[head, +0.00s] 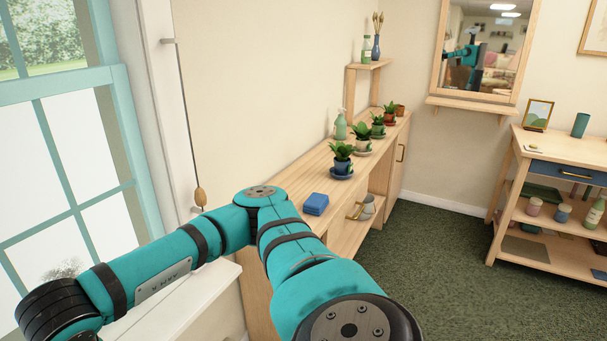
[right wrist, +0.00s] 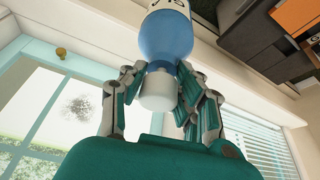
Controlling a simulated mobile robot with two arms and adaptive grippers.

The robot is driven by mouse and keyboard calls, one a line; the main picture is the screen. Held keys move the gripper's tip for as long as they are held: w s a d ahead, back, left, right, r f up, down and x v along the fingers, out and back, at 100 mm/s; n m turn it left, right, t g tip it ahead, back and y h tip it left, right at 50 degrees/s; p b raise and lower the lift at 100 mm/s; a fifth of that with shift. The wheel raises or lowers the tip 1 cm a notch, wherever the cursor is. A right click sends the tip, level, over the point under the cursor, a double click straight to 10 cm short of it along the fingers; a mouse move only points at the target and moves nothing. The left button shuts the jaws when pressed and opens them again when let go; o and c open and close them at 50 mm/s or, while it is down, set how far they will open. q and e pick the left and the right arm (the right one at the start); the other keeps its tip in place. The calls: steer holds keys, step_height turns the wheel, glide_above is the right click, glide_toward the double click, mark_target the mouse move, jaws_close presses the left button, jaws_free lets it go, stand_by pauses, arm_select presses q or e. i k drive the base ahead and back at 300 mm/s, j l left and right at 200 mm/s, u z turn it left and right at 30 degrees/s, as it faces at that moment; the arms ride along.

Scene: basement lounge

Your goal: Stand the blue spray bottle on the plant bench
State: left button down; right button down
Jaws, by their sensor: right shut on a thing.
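In the right wrist view, my right gripper (right wrist: 162,78) is shut on the blue spray bottle (right wrist: 168,38). Its fingers close around the white top (right wrist: 158,90); the bottle has a pale label with dark letters and its far end is cut off by the frame. The bottle and both grippers are out of sight in the head view, where only a teal arm of mine shows. The plant bench (head: 291,190) runs along the wall in the head view. My left gripper is not in view.
Several potted plants (head: 342,151), a green spray bottle (head: 340,128) and a blue folded cloth (head: 316,203) stand or lie on the bench top. A grey watering can (head: 367,206) is on its lower shelf. Bare top shows around the cloth. A wooden side table (head: 565,149) is at right.

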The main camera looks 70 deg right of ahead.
mark_target(295, 181)
steer(key=l+z, duration=0.15)
steer(key=z, duration=1.1)
